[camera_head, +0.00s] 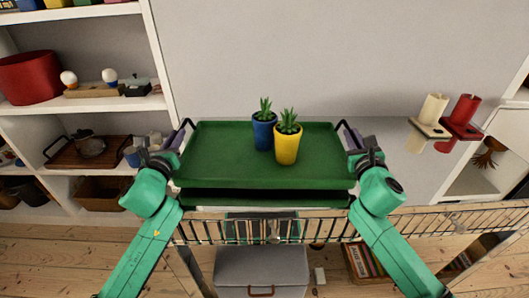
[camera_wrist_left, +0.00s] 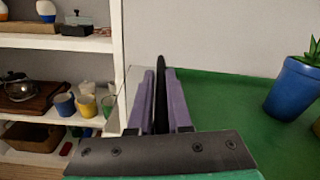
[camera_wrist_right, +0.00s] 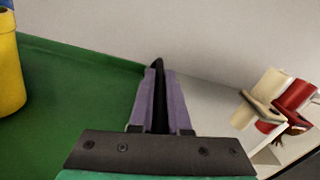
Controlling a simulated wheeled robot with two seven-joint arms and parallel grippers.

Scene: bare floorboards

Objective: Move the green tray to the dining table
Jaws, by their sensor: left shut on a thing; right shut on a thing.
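The green tray (camera_head: 220,150) is in the middle of the head view, with black handles at its left and right ends. A blue pot (camera_head: 264,134) and a yellow pot (camera_head: 287,149), each with a green plant, stand upright on it. My left gripper (camera_head: 183,137) is shut on the tray's left handle; in the left wrist view its purple fingers (camera_wrist_left: 161,100) close around the black bar. My right gripper (camera_head: 350,137) is shut on the right handle, as its purple fingers (camera_wrist_right: 160,98) show in the right wrist view. No dining table can be made out.
A white shelf unit (camera_head: 155,60) with a red pot (camera_head: 30,77) and other items stands at the left. White and red candles (camera_head: 432,110) sit on wall holders at the right. A black wire rack (camera_head: 270,230) and a grey box (camera_head: 262,268) are below the tray.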

